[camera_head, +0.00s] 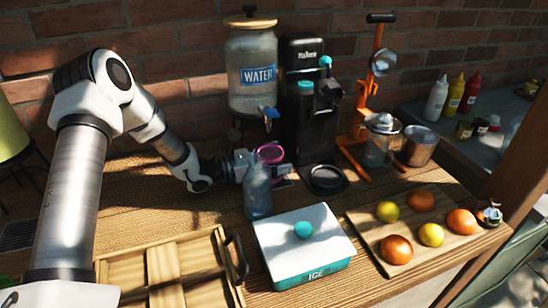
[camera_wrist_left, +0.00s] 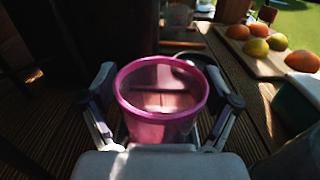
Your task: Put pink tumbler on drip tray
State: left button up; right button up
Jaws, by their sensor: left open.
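The pink tumbler (camera_head: 270,153) stands below and near the water dispenser's tap in the head view, partly hidden by my gripper and a clear bottle. In the left wrist view the pink tumbler (camera_wrist_left: 160,110) is upright, with its open rim facing the camera. My left gripper (camera_head: 262,168) is open, with one finger on each side of the tumbler; in the left wrist view the gripper (camera_wrist_left: 161,108) shows no clear grip on it. A round black drip tray (camera_head: 328,181) sits at the foot of the black drink machine, right of the tumbler. My right gripper is not in view.
A clear bluish bottle (camera_head: 257,192) stands close in front of my gripper. A white-lidded ice box (camera_head: 303,235), a fruit board (camera_head: 415,215) and a wooden crate (camera_head: 170,265) occupy the front. The water dispenser (camera_head: 252,75) and black machine (camera_head: 308,100) stand behind.

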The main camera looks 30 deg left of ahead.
pick_arm(q)
jog(key=shift+a+r, duration=0.1)
jog(key=shift+r, duration=0.1)
jog(key=v, duration=0.5)
jog(key=shift+a, duration=0.1)
jog(key=p+v, duration=0.1)
jog(key=v, duration=0.5)
jog(key=shift+r+p, duration=0.15)
jog(key=shift+p, duration=0.25)
jog(key=shift+s+a+f, duration=0.15)
jog(key=shift+s+f, duration=0.05)
jog(key=shift+s, duration=0.2)
